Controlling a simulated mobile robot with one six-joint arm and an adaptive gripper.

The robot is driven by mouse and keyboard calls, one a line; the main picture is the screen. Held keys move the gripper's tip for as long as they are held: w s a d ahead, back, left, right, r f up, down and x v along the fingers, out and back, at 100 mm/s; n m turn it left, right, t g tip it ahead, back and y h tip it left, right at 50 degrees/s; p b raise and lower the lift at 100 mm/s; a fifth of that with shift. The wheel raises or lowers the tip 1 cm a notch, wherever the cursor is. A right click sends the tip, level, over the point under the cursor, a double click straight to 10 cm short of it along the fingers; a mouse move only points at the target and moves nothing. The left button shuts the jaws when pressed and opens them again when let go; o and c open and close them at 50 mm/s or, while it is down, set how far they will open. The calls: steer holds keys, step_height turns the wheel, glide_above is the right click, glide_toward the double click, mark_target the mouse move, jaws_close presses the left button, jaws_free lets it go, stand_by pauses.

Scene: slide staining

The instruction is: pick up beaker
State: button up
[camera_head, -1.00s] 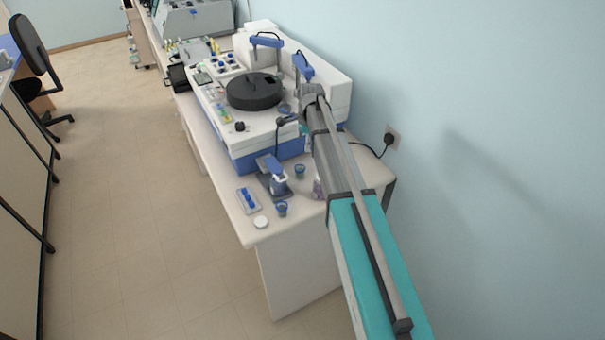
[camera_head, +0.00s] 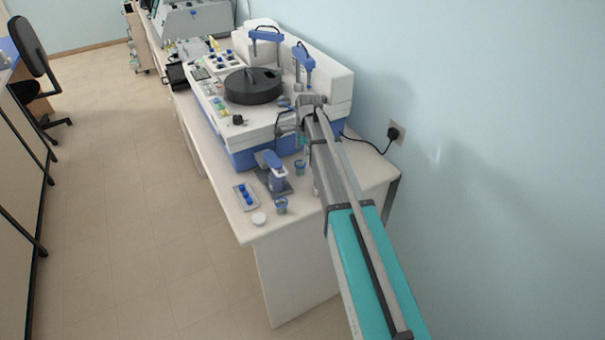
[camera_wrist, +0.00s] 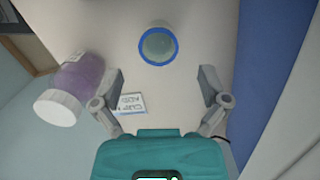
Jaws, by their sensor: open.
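Two small blue-rimmed beakers stand on the white bench in the head view, a rear one (camera_head: 300,167) and a front one (camera_head: 281,206). The wrist view shows one upright beaker with a blue rim (camera_wrist: 158,46), seen from above; I cannot tell for certain which of the two it is. My gripper (camera_wrist: 163,85) is open, with its fingers spread and nothing between them. The beaker lies just beyond the fingertips, roughly centred on the gap. In the head view my gripper (camera_head: 290,128) is partly hidden, beside the machine's front and above the bench.
A purple bottle with a white cap (camera_wrist: 80,85) lies left of the gripper in the wrist view, near a small label card (camera_wrist: 128,104). The white-and-blue machine (camera_head: 245,145) borders the other side. A blue dispenser (camera_head: 273,172) and slide tray (camera_head: 246,196) stand nearby.

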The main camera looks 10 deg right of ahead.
mark_target(300, 165)
steer(key=shift+f+b, duration=0.3)
steer(key=shift+f, duration=0.2)
steer(key=shift+a+f+b, duration=0.15)
steer(key=shift+f+b, duration=1.15)
steer(key=shift+a+f+b, duration=0.15)
steer(key=shift+f+b, duration=1.15)
steer(key=c, duration=1.1)
steer(key=shift+r, duration=0.15)
step_height(300, 165, up, 10)
steer(key=p, duration=1)
